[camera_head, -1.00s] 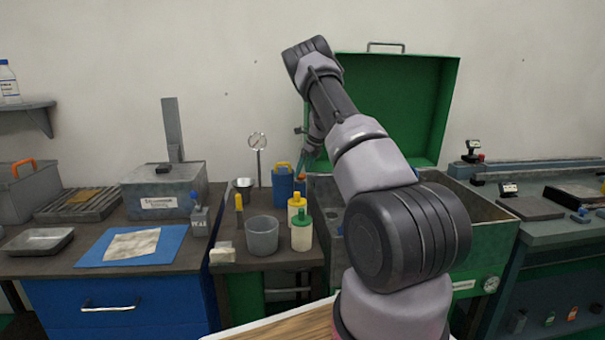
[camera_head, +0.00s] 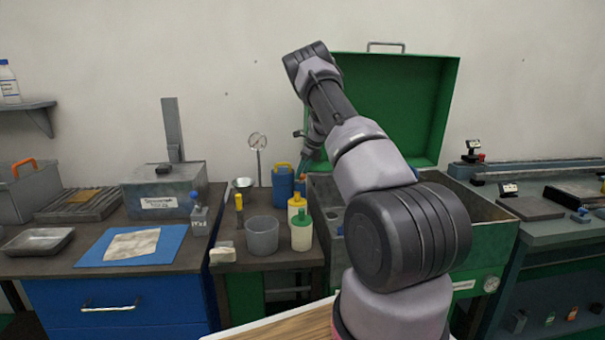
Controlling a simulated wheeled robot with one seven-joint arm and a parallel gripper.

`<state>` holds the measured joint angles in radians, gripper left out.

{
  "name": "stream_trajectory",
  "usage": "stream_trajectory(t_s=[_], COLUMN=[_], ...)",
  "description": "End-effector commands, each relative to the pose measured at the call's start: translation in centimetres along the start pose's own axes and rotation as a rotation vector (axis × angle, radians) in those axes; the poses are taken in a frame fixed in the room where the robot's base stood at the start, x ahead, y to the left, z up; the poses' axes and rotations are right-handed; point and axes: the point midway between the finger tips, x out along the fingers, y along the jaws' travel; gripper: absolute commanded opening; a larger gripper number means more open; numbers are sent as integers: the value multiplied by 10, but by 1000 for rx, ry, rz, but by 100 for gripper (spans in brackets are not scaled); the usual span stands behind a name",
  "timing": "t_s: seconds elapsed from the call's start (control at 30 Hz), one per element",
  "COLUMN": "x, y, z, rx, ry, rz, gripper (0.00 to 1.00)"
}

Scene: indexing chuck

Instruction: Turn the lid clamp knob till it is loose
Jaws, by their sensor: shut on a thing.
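My gripper (camera_head: 308,158) is small and partly hidden by my own arm, at the left edge of the open green box.
Left of the box are a blue container (camera_head: 282,188), yellow- and green-capped bottles (camera_head: 301,236) and a grey cup (camera_head: 262,236). A cloth (camera_head: 132,244) lies on a blue mat at the left. Another bench (camera_head: 560,240) stands at the right.

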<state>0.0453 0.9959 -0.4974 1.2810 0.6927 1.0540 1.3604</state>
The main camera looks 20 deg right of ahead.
Motion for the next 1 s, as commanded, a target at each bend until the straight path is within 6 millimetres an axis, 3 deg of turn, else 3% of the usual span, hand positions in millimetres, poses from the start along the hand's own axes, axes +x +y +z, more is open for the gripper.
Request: stream_trajectory(t_s=[1.0], x=[1], y=[-7], z=[2], rx=[-722], ry=[0], rz=[298], gripper=[0])
